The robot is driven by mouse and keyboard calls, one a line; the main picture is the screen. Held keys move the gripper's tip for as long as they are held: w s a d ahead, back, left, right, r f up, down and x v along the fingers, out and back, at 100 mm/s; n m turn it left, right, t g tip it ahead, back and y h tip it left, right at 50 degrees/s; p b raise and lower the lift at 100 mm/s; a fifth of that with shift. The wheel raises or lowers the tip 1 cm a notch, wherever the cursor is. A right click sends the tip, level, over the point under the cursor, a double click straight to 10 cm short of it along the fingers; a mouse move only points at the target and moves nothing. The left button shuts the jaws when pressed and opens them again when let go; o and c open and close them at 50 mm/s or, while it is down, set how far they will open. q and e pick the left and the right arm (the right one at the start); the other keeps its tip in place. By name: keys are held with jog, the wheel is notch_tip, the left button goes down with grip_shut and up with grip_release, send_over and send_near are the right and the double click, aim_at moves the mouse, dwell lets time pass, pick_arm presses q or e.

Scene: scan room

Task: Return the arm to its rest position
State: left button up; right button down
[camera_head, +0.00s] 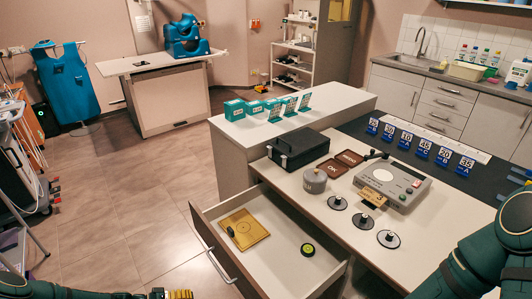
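My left arm comes in low along the bottom left edge. The end of my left gripper (179,294) shows there as a small dark and yellow part, cut off by the frame edge; its finger opening cannot be made out. It is in front of the open drawer (228,262), apart from it. My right arm (485,258) is large and dark teal at the bottom right, bent over the near right end of the counter. Its gripper is outside the picture.
The counter (310,205) carries a black case (297,148), a grey device (393,183), a grey cylinder (314,181) and several small discs. Blue number stands (404,140) line its back.

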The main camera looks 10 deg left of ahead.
pick_arm(q)
jog(key=s+d+r+m+g+y, duration=0.1)
jog(key=d+r+m+y, duration=0.1)
jog(key=d, duration=0.6)
jog(key=s+d+r+m+g+y, duration=0.1)
jog(key=d+r+m+g+y, duration=0.1)
jog(key=d, duration=0.6)
jog(key=s+d+r+m+g+y, duration=0.1)
jog(key=d+r+m+g+y, duration=0.1)
jog(key=d, duration=0.7)
notch_tip(320, 180, up, 3)
jog(key=shift+s+f+m+y, duration=0.2)
jog(key=shift+s+m+y, duration=0.2)
jog(key=shift+y, duration=0.3)
